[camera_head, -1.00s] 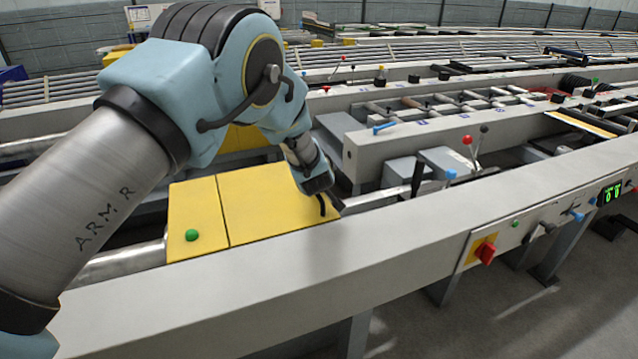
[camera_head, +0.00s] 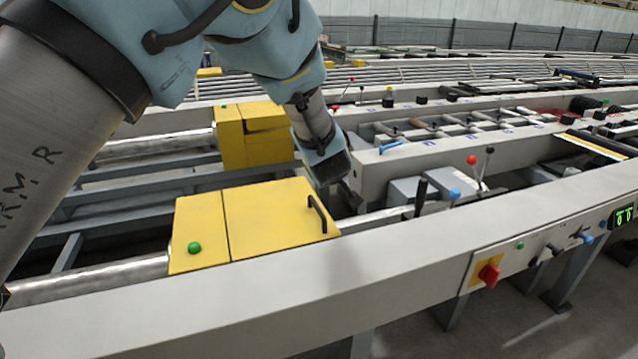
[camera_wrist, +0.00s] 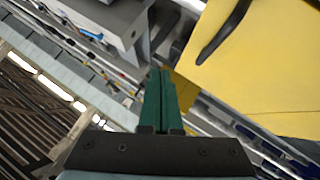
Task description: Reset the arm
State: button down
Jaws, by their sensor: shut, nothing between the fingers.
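My gripper (camera_head: 352,200) hangs at the end of my arm, above and just behind the right end of the near yellow cover (camera_head: 265,215). In the wrist view its two green fingers (camera_wrist: 161,100) are together with nothing between them. The yellow cover is closed and lies flat on the runout table (camera_head: 300,297). Its black handle (camera_head: 317,214) stands free, apart from my fingers. The handle also shows at the top of the wrist view (camera_wrist: 222,35). A green button (camera_head: 194,248) sits on the cover's left part.
A second yellow box (camera_head: 250,135) stands behind on the far line. Red-knobbed (camera_head: 472,160) and blue-knobbed (camera_head: 455,194) levers rise to the right of my gripper. A red switch (camera_head: 489,274) is on the front panel. A grey beam (camera_head: 440,160) runs behind the levers.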

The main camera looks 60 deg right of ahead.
jog(key=shift+s+a+r, duration=0.1)
jog(key=w+a+r+y, duration=0.2)
jog(key=w+a, duration=0.8)
jog(key=w, duration=0.5)
jog(key=w+a+r+n+y, duration=0.1)
jog(key=w+a, duration=0.5)
jog(key=a, duration=0.4)
jog(key=w+a+r+n+y, duration=0.1)
jog(key=w+a+y, duration=0.1)
jog(key=w+a, duration=0.7)
jog(key=s+a+n+g+y, duration=0.1)
jog(key=s+a+y, duration=0.1)
jog(key=a, duration=2.3)
jog(key=s+a+g+y, duration=0.1)
jog(key=s+a, duration=0.3)
jog(key=a, duration=0.3)
jog(key=s+a+n+y, duration=0.1)
jog(key=s+a, duration=0.3)
jog(key=a, duration=0.4)
jog(key=shift+s+a+r+g, duration=0.15)
jog(key=shift+a+r+g, duration=0.1)
jog(key=shift+g, duration=0.15)
jog(key=c, duration=1.6)
grip_release()
